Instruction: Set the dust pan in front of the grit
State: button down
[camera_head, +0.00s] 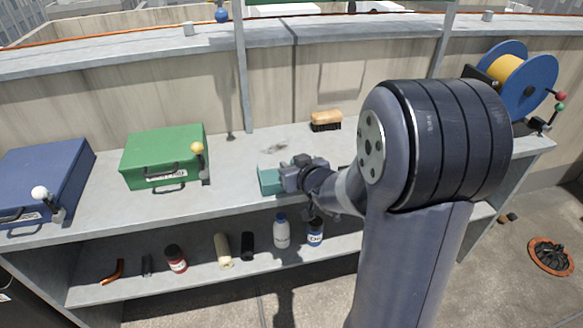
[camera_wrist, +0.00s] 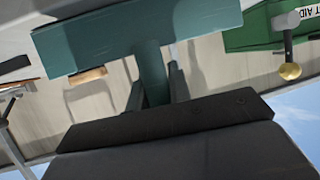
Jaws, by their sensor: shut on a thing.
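The teal dust pan (camera_head: 270,181) is at the front part of the grey bench top, right of the green case. My gripper (camera_head: 293,176) is shut on its handle, and the arm hides part of the pan. In the wrist view the pan's broad teal body (camera_wrist: 130,40) spans the top, with its handle between the fingers (camera_wrist: 155,90). I cannot tell whether the pan touches the bench.
A wooden brush (camera_head: 326,120) lies at the back of the bench. A green case (camera_head: 165,155) with a yellow-knobbed lever (camera_head: 198,149) and a blue case (camera_head: 45,178) stand left. A cable reel (camera_head: 520,75) stands right. Several bottles and tools fill the shelf (camera_head: 120,290) below.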

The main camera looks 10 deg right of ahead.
jog(key=shift+f, duration=0.25)
jog(key=c, duration=1.3)
grip_release()
jog(key=shift+r, duration=0.1)
jog(key=shift+r, duration=0.2)
jog(key=shift+s+r, duration=0.15)
jog(key=shift+s, duration=0.05)
jog(key=p+v, duration=0.3)
jog(key=v, duration=0.8)
jog(key=shift+s, duration=0.25)
